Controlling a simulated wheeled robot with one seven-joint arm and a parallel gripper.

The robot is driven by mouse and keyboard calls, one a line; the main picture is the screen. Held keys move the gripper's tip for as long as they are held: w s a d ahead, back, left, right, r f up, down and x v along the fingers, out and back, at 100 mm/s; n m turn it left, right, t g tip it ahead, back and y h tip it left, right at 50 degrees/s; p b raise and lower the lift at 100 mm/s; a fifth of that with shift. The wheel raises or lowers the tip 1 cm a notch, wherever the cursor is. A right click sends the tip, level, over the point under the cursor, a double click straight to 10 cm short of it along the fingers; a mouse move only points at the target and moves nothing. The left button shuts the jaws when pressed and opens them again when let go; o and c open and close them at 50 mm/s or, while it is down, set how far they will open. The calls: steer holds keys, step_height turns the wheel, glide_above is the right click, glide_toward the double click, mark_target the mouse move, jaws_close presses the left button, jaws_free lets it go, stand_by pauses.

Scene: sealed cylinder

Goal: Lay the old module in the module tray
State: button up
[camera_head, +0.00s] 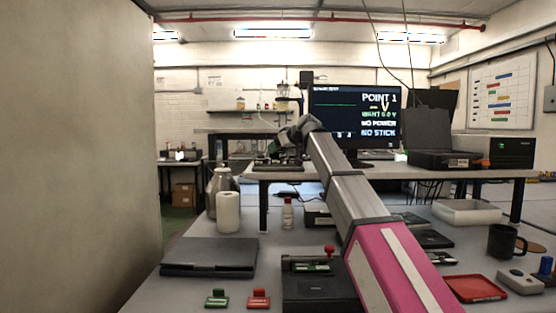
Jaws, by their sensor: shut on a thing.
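My gripper (284,147) is at the far end of my outstretched arm, above the back table. It is shut on a small dark thing with a greenish side (273,147), which I take for the old module; fingers and load are small and partly hidden by the wrist. Just below is a dark, low tray-like thing (278,167) with small items on it; I cannot tell whether it is the module tray or whether the load touches it. On the front table stand a green module (217,299) and a red module (258,299), both with handles.
My arm crosses above the front table. A dark unit with a red knob (330,250), a closed dark case (210,257), a white bin (467,212), a red tray (474,288) and a mug (502,241) stand there. A monitor (354,115) reads "NO POWER" and "NO STICK".

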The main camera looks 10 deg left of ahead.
mark_target(283, 155)
steer(key=shift+f, duration=1.95)
steer(key=o, duration=1)
steer(key=shift+f, duration=0.15)
steer(key=v, duration=1.2)
